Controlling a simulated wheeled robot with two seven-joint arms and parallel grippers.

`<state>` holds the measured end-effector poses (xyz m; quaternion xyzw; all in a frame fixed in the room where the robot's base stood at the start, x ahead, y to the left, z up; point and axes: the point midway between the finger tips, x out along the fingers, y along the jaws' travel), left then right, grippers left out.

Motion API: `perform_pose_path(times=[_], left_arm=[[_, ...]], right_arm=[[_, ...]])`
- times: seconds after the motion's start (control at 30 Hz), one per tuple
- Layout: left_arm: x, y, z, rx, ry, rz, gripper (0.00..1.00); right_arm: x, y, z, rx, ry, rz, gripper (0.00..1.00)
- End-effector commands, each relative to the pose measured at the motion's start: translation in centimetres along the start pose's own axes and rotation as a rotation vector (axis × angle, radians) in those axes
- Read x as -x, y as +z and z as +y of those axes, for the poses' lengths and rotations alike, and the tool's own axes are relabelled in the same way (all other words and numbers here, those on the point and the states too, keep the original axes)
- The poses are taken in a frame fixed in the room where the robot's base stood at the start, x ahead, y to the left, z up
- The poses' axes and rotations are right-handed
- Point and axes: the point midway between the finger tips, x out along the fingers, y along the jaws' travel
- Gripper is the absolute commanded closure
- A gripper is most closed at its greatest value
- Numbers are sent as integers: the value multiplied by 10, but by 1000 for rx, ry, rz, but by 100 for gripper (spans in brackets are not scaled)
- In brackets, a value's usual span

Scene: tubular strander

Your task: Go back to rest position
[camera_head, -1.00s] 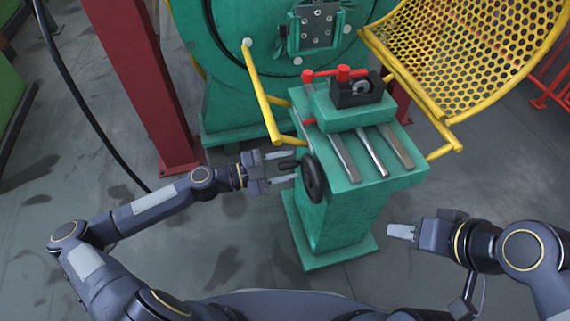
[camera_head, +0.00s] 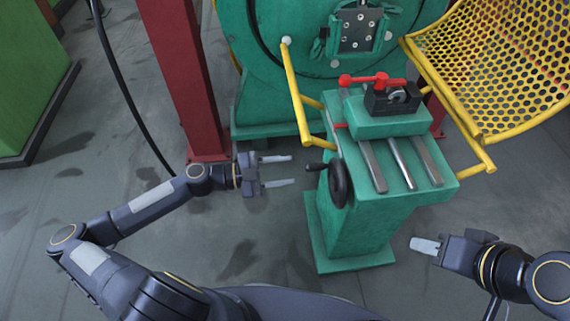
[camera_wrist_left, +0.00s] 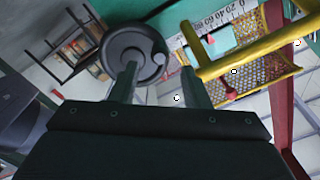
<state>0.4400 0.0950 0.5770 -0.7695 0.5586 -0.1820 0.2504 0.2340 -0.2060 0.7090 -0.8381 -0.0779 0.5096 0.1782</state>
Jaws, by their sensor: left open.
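My left gripper (camera_head: 277,170) is open and empty, to the left of the black handwheel (camera_head: 339,183) on the green machine stand (camera_head: 350,225). A clear gap lies between its fingertips and the wheel and its crank handle. In the left wrist view the two fingers (camera_wrist_left: 158,90) are spread apart, and the handwheel (camera_wrist_left: 135,52) shows beyond them. My right gripper (camera_head: 425,245) is at the lower right, apart from the stand. It is seen side-on, and I cannot tell whether its fingers are apart.
A red post (camera_head: 180,75) stands behind my left arm. Yellow bars (camera_head: 296,95) and a yellow perforated guard (camera_head: 490,60) flank the stand. A black clamp block with red levers (camera_head: 390,97) sits on top. Grey floor (camera_head: 270,235) is clear between my left gripper and my body.

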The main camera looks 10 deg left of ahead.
Motion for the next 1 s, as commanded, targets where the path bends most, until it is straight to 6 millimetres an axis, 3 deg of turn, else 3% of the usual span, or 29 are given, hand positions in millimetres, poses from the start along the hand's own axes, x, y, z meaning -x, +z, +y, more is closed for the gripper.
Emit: perform_pose_path(times=[0.33,0.57,0.7,0.8,1.0], left_arm=[[-3,-2,8,22,46,-7,57],[-7,-16,68,234,395,-154,57],[15,-20,101,419,595,-384,57],[38,-25,112,540,664,-587,57],[89,-44,103,750,591,-1010,57]], right_arm=[[0,0,0,0,0,0,62],[0,0,0,0,0,0,62],[0,0,0,0,0,0,62],[0,0,0,0,0,0,62],[0,0,0,0,0,0,62]])
